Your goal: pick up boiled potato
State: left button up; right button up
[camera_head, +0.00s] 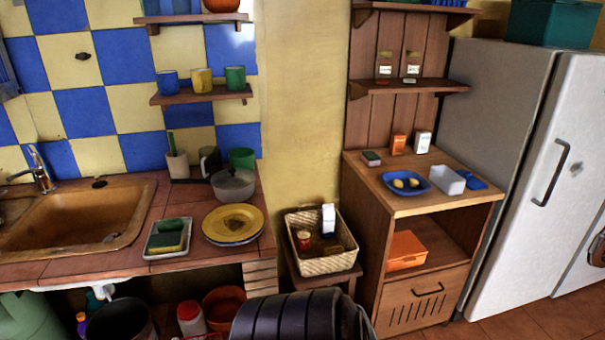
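Two small pale yellow lumps, which look like boiled potatoes (398,183), lie on a blue plate (389,188). The lumps are too small to tell in detail. Neither of my grippers shows in the head view.
A white container (446,181) stands right of the plate, with a blue item (473,181) beside it. Orange and white boxes stand behind. A wicker basket (322,265) sits lower left. The tiled counter with sink (80,217) and yellow plates (233,223) is farther left.

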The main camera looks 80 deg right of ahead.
aim_at(413, 183)
jog(key=z, duration=3.5)
jog(key=i+u, duration=0.1)
jog(key=l, duration=0.05)
